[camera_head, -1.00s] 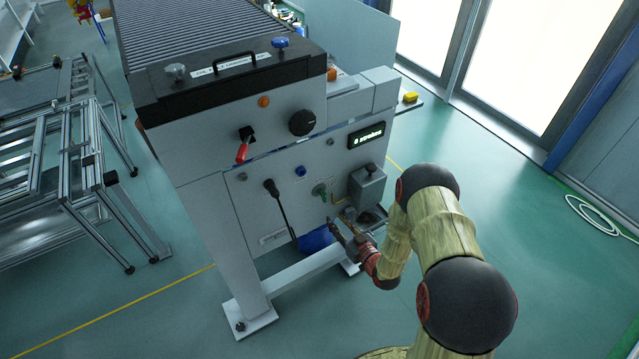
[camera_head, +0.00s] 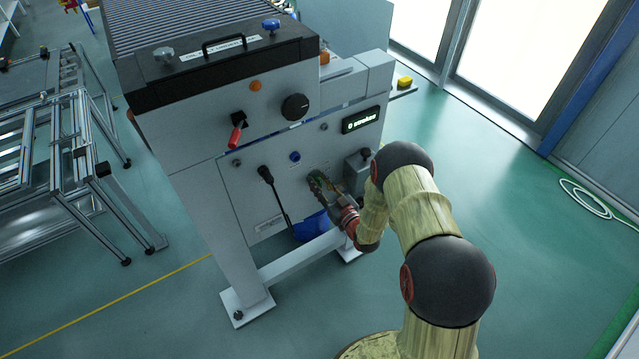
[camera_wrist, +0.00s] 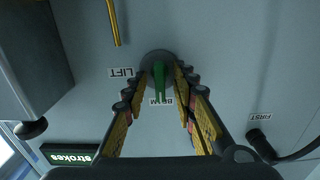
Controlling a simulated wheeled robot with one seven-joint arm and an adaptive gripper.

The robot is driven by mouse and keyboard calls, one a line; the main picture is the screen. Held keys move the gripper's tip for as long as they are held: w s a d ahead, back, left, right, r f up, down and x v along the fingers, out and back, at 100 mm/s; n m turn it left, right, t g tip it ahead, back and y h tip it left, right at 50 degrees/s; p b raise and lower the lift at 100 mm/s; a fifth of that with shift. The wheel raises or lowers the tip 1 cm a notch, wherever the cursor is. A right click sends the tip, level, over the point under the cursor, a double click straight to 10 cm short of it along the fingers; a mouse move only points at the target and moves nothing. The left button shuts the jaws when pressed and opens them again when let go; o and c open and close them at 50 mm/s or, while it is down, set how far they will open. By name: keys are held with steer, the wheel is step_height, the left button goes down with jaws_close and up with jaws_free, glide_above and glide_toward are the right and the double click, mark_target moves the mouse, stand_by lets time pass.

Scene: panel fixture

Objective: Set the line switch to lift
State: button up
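The line switch (camera_wrist: 159,72) is a green handle on a round grey base on the panel. In the wrist view it points down over a partly hidden label that seems to read BEAM. The LIFT label (camera_wrist: 121,72) is left of the base there. My gripper (camera_wrist: 160,80) is open, with one finger on each side of the green handle. Gaps show between the handle and both fingers. In the head view my gripper (camera_head: 315,183) is at the panel and mostly covers the switch.
A grey box (camera_head: 356,172) juts out on the right. A red-handled switch (camera_head: 236,133), black knob (camera_head: 295,107) and display (camera_head: 361,119) are higher up.

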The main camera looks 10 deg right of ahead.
steer(key=shift+c, duration=1.4)
steer(key=c, duration=0.4)
jaws_close()
